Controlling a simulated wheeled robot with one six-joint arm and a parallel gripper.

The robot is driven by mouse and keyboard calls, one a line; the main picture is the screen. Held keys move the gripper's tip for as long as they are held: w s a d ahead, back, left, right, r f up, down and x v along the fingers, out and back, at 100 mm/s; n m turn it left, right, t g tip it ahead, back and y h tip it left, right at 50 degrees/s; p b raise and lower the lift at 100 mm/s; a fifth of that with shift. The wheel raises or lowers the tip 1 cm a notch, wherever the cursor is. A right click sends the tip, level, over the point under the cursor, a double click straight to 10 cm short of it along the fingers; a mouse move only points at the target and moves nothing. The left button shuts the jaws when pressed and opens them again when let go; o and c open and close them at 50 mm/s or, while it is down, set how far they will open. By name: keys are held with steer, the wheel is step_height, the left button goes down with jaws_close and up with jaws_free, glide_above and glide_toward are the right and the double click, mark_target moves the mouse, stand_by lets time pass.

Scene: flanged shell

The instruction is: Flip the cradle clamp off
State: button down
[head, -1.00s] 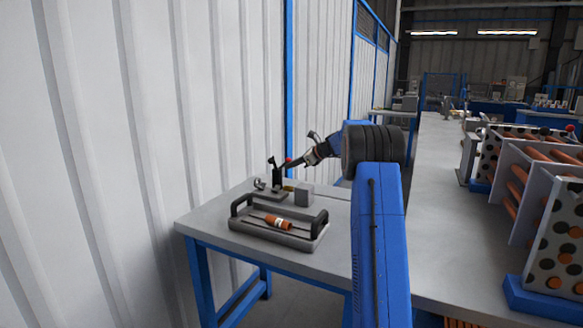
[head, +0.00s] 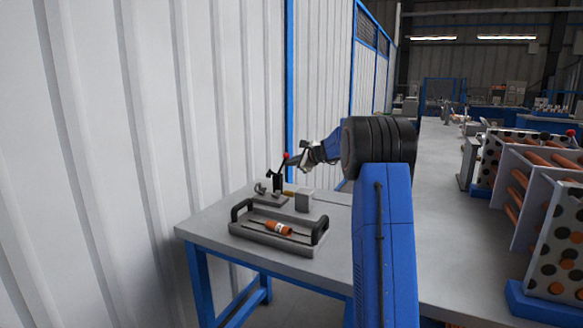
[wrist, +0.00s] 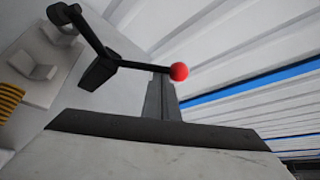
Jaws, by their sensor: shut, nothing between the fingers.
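The black cradle clamp (head: 278,181) stands on a small grey base plate on the bench, its red-tipped handle (head: 286,156) pointing up. In the wrist view the clamp (wrist: 97,71) shows at upper left, with its lever running right to the red ball (wrist: 179,71). The cradle's grey V-shaped supports (wrist: 35,64) are beside it. My gripper (head: 294,161) is just right of the handle, shut and empty. In the wrist view its narrow fingers (wrist: 161,100) reach up close to the red ball; whether they touch cannot be told.
A grey block (head: 304,201) stands right of the clamp. In front, a black-handled tray (head: 262,241) holds an orange cylinder (head: 278,228). A yellow-and-black striped piece (wrist: 9,100) lies near the cradle. The corrugated wall (head: 225,100) is close behind. Racks (head: 545,220) stand at right.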

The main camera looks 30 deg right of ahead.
steer(key=shift+n+t+h, duration=0.4)
steer(key=shift+n+t, duration=0.1)
steer(key=shift+n, duration=0.2)
steer(key=shift+s+a+r, duration=0.5)
steer(key=shift+a+r, duration=0.15)
steer(key=shift+a, duration=0.1)
steer(key=shift+s+a+r, duration=0.45)
steer(key=shift+a+r, duration=0.2)
steer(key=shift+a, duration=0.05)
steer(key=shift+a+r, duration=0.1)
steer(key=d+f, duration=0.2)
steer(key=d, duration=0.2)
steer(key=a+v, duration=0.1)
steer(key=v, duration=0.7)
steer(key=shift+s+d+f, duration=0.15)
steer(key=shift+s+f, duration=0.1)
steer(key=shift+s, duration=0.25)
